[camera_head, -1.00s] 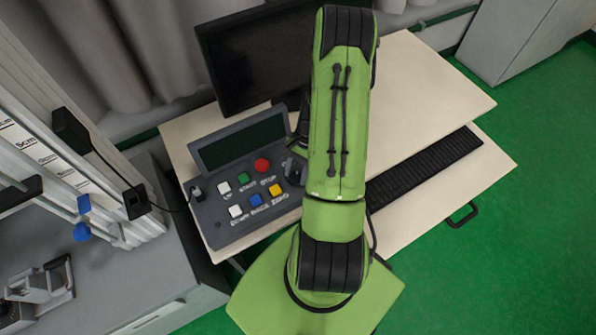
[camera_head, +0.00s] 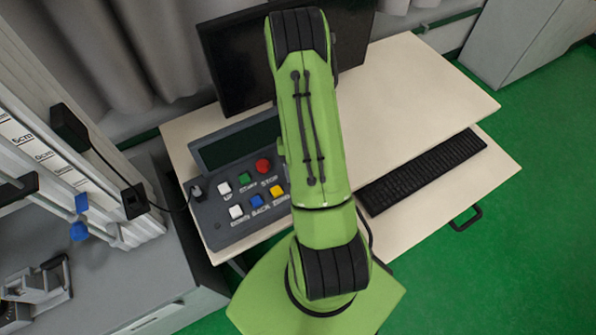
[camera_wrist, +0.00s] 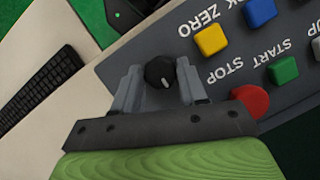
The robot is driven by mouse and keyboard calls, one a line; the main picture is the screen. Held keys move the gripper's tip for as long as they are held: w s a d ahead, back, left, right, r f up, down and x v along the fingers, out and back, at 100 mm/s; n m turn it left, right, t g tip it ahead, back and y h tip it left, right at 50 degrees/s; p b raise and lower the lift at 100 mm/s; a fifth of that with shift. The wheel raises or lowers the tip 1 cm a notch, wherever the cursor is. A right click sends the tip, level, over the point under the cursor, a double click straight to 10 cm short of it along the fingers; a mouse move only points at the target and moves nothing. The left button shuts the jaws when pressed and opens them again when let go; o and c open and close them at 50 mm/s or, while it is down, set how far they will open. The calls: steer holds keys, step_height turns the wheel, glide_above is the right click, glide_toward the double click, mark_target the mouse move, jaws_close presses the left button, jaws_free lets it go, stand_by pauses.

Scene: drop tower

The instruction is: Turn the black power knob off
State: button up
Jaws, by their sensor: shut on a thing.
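The black power knob (camera_wrist: 161,72) is round with a light pointer mark and sits on the grey control panel (camera_wrist: 150,42) in the wrist view. My gripper (camera_wrist: 158,77) has one finger on each side of the knob and is shut on it. The pointer mark shows towards the lower side of the knob in this view. In the head view the control panel (camera_head: 218,205) stands on the left part of the desk; my arm hides the knob and the gripper there.
The red stop button (camera_wrist: 250,99) is close beside the right finger, with yellow (camera_wrist: 210,40), green (camera_wrist: 283,71) and blue (camera_wrist: 260,12) buttons near. A monitor (camera_head: 235,75) stands behind my arm.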

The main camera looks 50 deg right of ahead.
stand_by(0.5)
steer(key=o, duration=1)
steer(key=p+v, duration=0.2)
steer(key=v, duration=1.3)
steer(key=shift+r, duration=0.35)
steer(key=shift+w, duration=0.1)
